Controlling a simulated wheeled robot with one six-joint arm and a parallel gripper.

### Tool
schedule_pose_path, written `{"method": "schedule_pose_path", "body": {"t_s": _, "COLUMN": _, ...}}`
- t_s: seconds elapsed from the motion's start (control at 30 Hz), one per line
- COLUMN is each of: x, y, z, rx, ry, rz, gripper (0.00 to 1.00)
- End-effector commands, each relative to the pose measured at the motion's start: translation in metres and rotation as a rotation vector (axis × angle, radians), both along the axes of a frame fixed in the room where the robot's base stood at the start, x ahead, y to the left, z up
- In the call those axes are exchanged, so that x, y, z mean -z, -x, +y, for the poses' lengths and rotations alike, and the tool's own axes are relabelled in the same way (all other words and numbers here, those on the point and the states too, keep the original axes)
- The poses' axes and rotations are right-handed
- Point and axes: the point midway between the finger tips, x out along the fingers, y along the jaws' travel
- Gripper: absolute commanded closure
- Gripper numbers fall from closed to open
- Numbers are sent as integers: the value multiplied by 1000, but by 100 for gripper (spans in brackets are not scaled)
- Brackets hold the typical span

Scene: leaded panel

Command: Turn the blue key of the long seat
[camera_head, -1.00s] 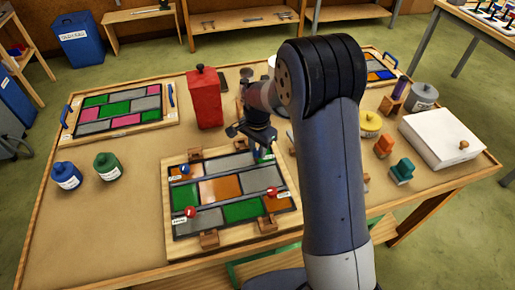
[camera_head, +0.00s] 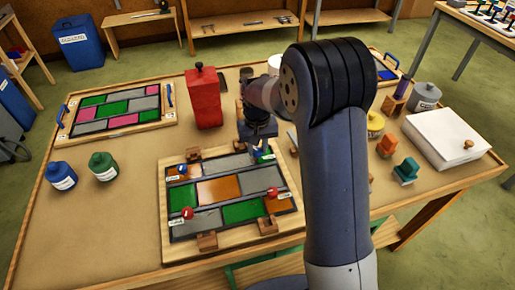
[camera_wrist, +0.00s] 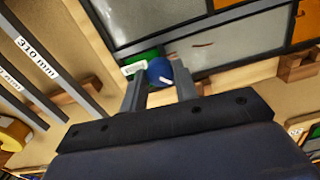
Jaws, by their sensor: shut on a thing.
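A leaded panel (camera_head: 222,190) of green, grey and orange panes lies in a wooden frame on the table. My gripper (camera_head: 258,150) is low over the panel's upper right edge. In the wrist view, my gripper (camera_wrist: 160,82) is shut on a round blue key (camera_wrist: 158,70), one finger on each side. A pale line marks the key's top, and a white label and green pane show beside it. Another blue key (camera_head: 182,168) is at the panel's upper left. Red keys stand at the lower left (camera_head: 188,213) and right (camera_head: 270,206).
A red canister (camera_head: 204,97) stands behind the panel. Blue (camera_head: 61,176) and green (camera_head: 104,166) bottles stand left of it. A white box (camera_head: 440,140) is at the right. Wooden blocks (camera_head: 207,242) border the panel. Bare table lies left of it.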

Motion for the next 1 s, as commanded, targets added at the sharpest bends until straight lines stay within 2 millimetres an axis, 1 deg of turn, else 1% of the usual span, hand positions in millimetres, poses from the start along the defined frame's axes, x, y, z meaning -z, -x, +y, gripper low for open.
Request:
{"method": "schedule_pose_path", "body": {"t_s": 0.2, "x": 0, "y": -1, "z": 0, "rx": -206, "ry": 0, "rz": -2, "gripper": 94}}
{"method": "schedule_pose_path", "body": {"t_s": 0.5, "x": 0, "y": -1, "z": 0, "rx": -458, "ry": -1, "rz": -3, "gripper": 94}}
{"method": "schedule_pose_path", "body": {"t_s": 0.7, "x": -1, "y": -1, "z": 0, "rx": -576, "ry": -1, "rz": -3, "gripper": 94}}
{"method": "schedule_pose_path", "body": {"t_s": 1.0, "x": -1, "y": -1, "z": 0, "rx": -665, "ry": 0, "rz": -3, "gripper": 94}}
